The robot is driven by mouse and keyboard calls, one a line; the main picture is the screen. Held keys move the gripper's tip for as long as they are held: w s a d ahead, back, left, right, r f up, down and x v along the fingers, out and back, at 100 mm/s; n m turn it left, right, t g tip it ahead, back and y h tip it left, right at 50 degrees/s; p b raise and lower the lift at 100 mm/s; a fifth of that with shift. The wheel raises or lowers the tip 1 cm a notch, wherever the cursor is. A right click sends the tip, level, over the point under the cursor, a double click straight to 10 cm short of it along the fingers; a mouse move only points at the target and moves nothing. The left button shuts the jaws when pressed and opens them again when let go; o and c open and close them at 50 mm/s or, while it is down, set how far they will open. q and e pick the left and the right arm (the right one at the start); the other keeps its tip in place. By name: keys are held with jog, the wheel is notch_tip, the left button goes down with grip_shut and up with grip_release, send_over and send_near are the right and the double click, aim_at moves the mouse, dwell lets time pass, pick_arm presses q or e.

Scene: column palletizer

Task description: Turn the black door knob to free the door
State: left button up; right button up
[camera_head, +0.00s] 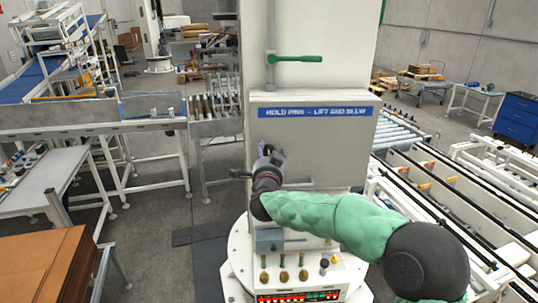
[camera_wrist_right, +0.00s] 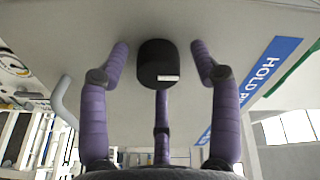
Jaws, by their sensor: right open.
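The black door knob (camera_wrist_right: 157,57) stands out from the grey door in the right wrist view, with a short white mark on its lower face. The flat grey door (camera_head: 335,150) is on the column in the head view and looks closed. My right gripper (camera_head: 271,153) is in front of its left part and hides the knob there. In the wrist view its purple fingers (camera_wrist_right: 160,65) are open, one on each side of the knob with gaps, and a third finger below it. I cannot tell whether the third finger touches. My left gripper is not in view.
A blue "HOLD PINS - LIFT AND SLEW" label (camera_head: 315,111) crosses the door's top. A green-handled lever (camera_head: 295,59) is above it. A control panel (camera_head: 300,283) with knobs and lights sits below. Roller conveyors (camera_head: 400,130) stand at right, a work table (camera_head: 40,180) at left.

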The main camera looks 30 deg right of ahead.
jog(key=c, duration=1.1)
